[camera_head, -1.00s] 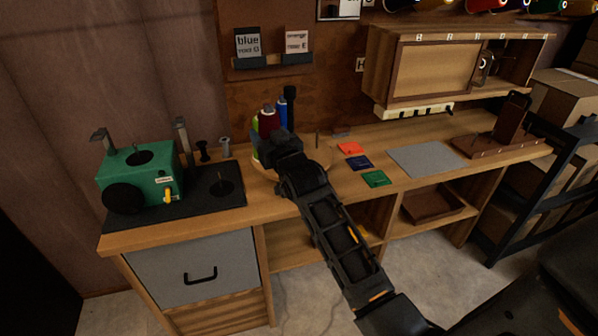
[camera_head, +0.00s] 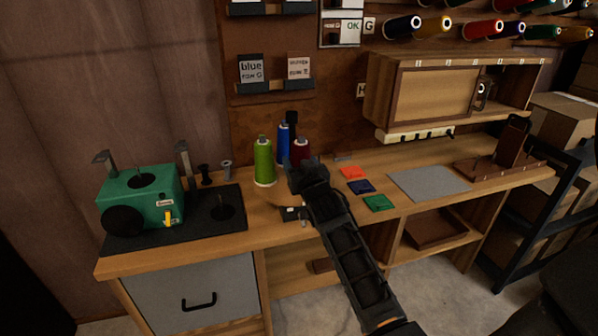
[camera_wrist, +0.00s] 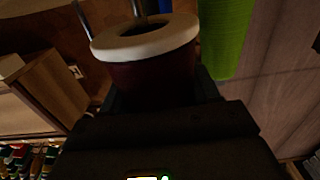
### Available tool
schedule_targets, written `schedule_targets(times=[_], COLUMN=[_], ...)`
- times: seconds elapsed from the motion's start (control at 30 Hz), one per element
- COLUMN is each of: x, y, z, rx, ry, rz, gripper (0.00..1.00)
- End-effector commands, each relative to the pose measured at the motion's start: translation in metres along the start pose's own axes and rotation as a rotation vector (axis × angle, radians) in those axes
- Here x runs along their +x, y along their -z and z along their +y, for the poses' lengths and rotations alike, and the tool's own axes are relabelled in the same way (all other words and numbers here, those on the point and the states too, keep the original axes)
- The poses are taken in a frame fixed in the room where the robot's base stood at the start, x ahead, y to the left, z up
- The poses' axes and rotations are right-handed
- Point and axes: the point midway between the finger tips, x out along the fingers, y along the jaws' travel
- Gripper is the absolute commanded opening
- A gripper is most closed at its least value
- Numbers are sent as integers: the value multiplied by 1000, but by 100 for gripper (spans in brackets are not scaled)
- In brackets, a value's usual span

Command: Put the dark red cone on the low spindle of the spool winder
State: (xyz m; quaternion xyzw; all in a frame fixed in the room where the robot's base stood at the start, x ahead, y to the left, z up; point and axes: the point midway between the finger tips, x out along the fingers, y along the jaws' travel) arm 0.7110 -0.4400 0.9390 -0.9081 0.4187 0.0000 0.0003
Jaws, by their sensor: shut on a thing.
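The dark red cone (camera_head: 301,149) shows at the far end of my gripper (camera_head: 304,168). The wrist view shows its dark red body (camera_wrist: 150,82) between the fingers, with its pale ring-shaped end facing the camera. My gripper is shut on it. Much of the cone is hidden behind the gripper in the head view. The spool winder (camera_head: 140,200) is a green box with a black base at the bench's left. A short low spindle (camera_head: 221,207) stands on a dark disc on the base's right part, with no cone on it.
Upright metal posts (camera_head: 183,160) stand behind the winder. Coloured cards (camera_head: 360,187) lie to the right.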

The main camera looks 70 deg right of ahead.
Motion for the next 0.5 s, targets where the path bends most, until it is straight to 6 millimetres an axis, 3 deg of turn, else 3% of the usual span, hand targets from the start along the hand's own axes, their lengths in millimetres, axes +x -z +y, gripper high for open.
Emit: schedule_targets(times=[0.17,0.5], x=[0,0], y=[-24,-27], z=[1,0], rx=[0,0], ry=[-1,0], rz=[-2,0], gripper=[25,25])
